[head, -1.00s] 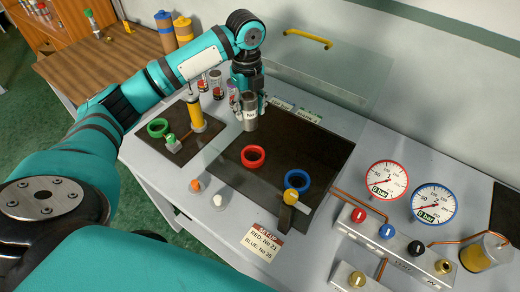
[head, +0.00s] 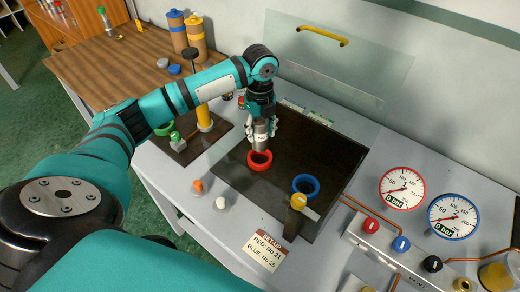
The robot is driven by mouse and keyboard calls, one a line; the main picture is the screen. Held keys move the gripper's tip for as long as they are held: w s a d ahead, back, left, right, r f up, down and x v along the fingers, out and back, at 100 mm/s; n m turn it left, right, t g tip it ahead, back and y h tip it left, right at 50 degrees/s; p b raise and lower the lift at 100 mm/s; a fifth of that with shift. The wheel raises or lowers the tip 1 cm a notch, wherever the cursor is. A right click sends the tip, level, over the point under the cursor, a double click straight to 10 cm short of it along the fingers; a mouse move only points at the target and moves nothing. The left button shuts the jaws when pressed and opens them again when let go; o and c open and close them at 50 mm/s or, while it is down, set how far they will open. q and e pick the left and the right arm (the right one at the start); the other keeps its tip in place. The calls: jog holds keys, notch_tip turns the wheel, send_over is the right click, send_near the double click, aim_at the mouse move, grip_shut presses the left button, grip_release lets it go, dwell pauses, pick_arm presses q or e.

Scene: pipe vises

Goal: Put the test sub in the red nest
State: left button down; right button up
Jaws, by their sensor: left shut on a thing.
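The test sub is a grey metal cylinder (head: 261,137) with a pale label, too small to read. My left gripper (head: 261,122) is shut on its upper part and holds it upright. The red nest (head: 260,166) is a red ring on the dark mat (head: 232,179). The lower end of the sub shows right at the ring's far side and covers part of its opening. I cannot tell whether it is above the ring or inside it. My right gripper is not in view.
A blue ring (head: 306,185) with a yellow-knobbed clamp (head: 298,203) sits to the right. A clear shield with a yellow handle (head: 323,36) stands behind. A setup card (head: 265,252) reads red No 21, blue No 35. Gauges (head: 402,188) stand at right.

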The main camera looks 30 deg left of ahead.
aim_at(260, 120)
pick_arm(q)
notch_tip(260, 120, down, 6)
jog(key=shift+f+p, duration=0.25)
jog(key=shift+p, duration=0.35)
jog(key=shift+f, duration=0.15)
jog(key=c, duration=0.7)
grip_release()
jog(key=shift+f, duration=0.15)
notch_tip(260, 120, up, 11)
jog(key=shift+r+b, duration=0.1)
jog(key=shift+b, duration=0.8)
jog(key=shift+r, duration=0.55)
